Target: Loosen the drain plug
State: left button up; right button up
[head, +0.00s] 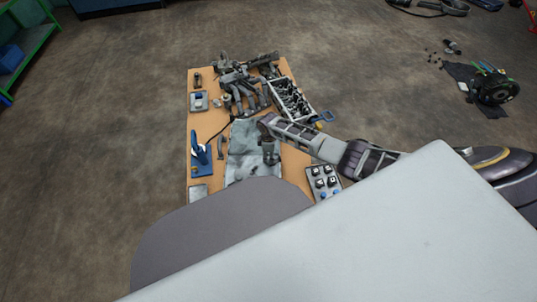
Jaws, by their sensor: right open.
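My right arm reaches in from the right over the wooden table (191,125). My right gripper (270,161) points down over the grey-blue cloth (240,140) near the table's middle. It is open, and I see nothing between its fingers. The fingertips are small and dark here, so their height above the cloth is unclear. I cannot make out a drain plug; it may be hidden or too small. My left gripper is not in view.
Grey metal parts (240,87) crowd the table's far end, beside a crate of dark parts (291,100). A blue tool (199,148) stands at the left edge. A tray with round pieces (323,182) lies at the near right. The floor (110,130) left of the table is clear.

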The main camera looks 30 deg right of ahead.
jog(key=o, duration=0.6)
jog(key=shift+c, duration=0.2)
jog(key=shift+r, duration=0.1)
notch_tip(320, 180, up, 12)
dwell(0.8)
dwell(0.4)
jog(key=shift+m, duration=0.3)
